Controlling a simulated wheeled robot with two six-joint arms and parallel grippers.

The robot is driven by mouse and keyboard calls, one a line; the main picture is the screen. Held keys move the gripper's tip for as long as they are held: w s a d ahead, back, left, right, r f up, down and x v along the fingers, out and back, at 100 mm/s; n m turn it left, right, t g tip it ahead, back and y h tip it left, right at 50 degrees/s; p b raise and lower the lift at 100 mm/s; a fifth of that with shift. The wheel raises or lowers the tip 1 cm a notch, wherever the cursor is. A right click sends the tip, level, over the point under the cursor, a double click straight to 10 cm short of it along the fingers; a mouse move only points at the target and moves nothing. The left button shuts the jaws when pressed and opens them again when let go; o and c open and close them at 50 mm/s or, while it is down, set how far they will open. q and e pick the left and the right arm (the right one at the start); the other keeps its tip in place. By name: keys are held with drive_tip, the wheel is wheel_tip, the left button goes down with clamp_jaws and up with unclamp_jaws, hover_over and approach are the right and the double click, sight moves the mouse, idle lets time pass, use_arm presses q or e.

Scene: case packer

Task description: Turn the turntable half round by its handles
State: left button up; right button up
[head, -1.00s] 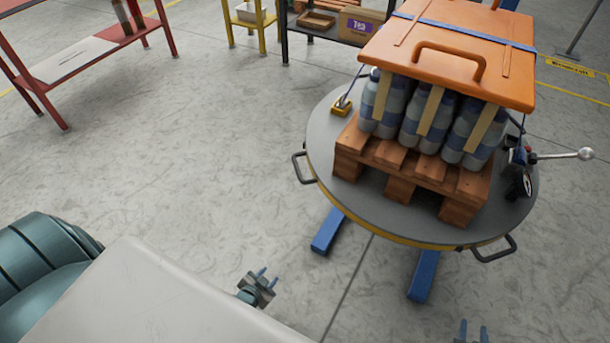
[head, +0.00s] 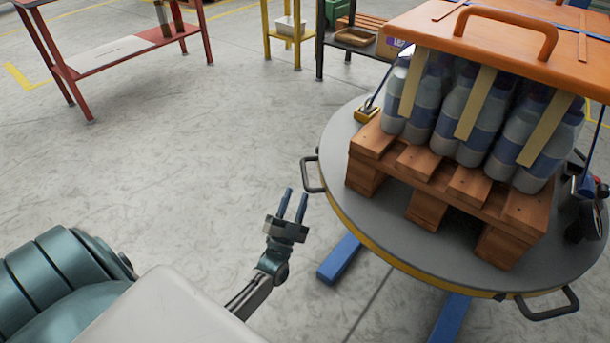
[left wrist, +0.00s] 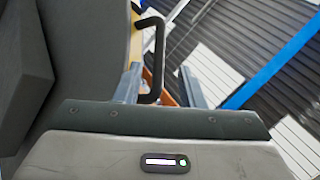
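The round grey turntable (head: 440,262) with a yellow rim stands at the right of the head view. One dark handle (head: 309,174) sticks out on its left side, and another handle (head: 548,304) at its near right. My left gripper (head: 296,192) is open and just short of the left handle, with both fingers pointing toward it. In the left wrist view, a handle (left wrist: 155,50) shows close to and partly between the open fingers (left wrist: 160,82). I see no grip on it. My right gripper is out of view.
A wooden pallet (head: 427,208) with several bottles (head: 462,115) under an orange cover (head: 505,42) stands on the turntable. Blue legs (head: 340,258) reach out below. A red table (head: 118,50) stands at the far left. The floor between is clear.

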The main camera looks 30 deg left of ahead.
sight(304, 171)
use_arm(q)
drive_tip(key=x, duration=0.7)
drive_tip(key=shift+w+r, duration=0.15)
drive_tip(key=shift+w, duration=0.1)
clamp_jaws()
